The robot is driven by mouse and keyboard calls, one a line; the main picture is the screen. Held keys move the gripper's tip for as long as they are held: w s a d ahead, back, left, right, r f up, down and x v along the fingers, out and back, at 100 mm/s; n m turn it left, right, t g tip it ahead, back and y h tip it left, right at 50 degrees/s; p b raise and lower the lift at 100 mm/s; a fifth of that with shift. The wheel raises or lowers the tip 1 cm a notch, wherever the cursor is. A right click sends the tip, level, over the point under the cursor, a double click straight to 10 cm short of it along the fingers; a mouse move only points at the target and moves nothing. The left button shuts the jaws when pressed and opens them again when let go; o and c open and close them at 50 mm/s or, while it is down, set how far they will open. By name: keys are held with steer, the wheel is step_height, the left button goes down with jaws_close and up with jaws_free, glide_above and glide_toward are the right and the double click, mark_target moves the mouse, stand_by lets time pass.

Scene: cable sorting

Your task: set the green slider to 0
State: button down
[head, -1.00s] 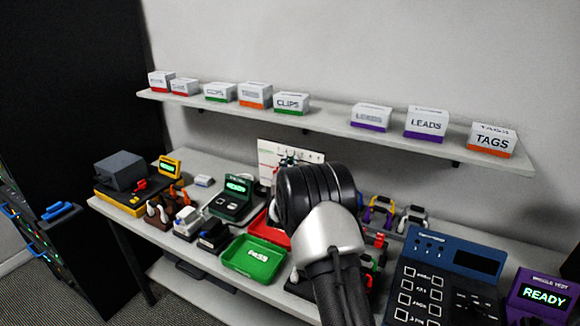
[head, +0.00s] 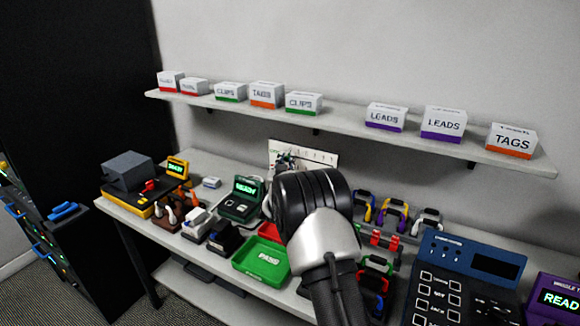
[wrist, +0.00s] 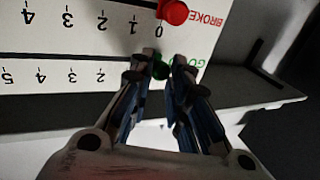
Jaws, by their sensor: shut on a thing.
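The white slider panel stands at the back of the bench in the head view (head: 322,158); it fills the upper left of the wrist view (wrist: 55,42), with its numbers upside down. The green slider knob (wrist: 160,69) is at the right end of the lower track, between my gripper's fingertips (wrist: 163,62). My gripper is shut on it. The lower scale shows 5 to 2; the marks beside the knob are hidden by my fingers. The red slider knob (wrist: 174,12) is near the 0 of the upper track, by the word BROKE.
A green PASS tray (head: 260,262) and a red tray (head: 270,232) lie in front of the panel. Cable coils (head: 392,212) and a blue tester (head: 455,265) are at the right. A shelf of labelled boxes (head: 350,120) runs above.

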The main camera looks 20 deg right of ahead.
steer(key=c, duration=1.5)
jaws_free()
steer(key=shift+w+a+r, duration=0.1)
steer(key=shift+w+a, duration=0.1)
steer(key=shift+a, duration=0.05)
steer(key=shift+d, duration=0.1)
steer(key=shift+s, duration=0.15)
steer(key=v, duration=1.1)
steer(key=shift+s+a, duration=0.2)
steer(key=shift+s, duration=0.15)
